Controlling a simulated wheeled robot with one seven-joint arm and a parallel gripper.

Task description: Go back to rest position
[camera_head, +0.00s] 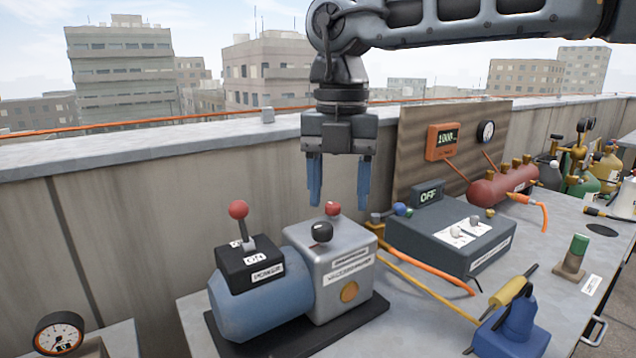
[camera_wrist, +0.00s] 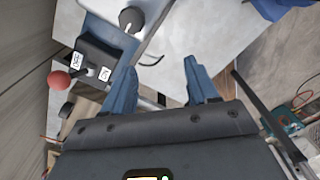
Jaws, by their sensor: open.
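My gripper (camera_head: 339,182) hangs pointing down above the back of the workbench, its two blue fingers apart and nothing between them. It is above and a little right of the vacuum-pump-like machine, a blue cylinder (camera_head: 262,292) with a grey box (camera_head: 335,268). A black switch box (camera_head: 250,265) on the cylinder carries a red-knobbed lever (camera_head: 238,210) by an ON label. In the wrist view the open fingers (camera_wrist: 160,88) frame part of the bench, with the red knob (camera_wrist: 58,80) at the left.
A grey control box (camera_head: 450,240) with an OFF display (camera_head: 429,195) stands right of the machine. Behind it a board holds an orange 1000 readout (camera_head: 442,141). A parapet (camera_head: 150,160) runs behind.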

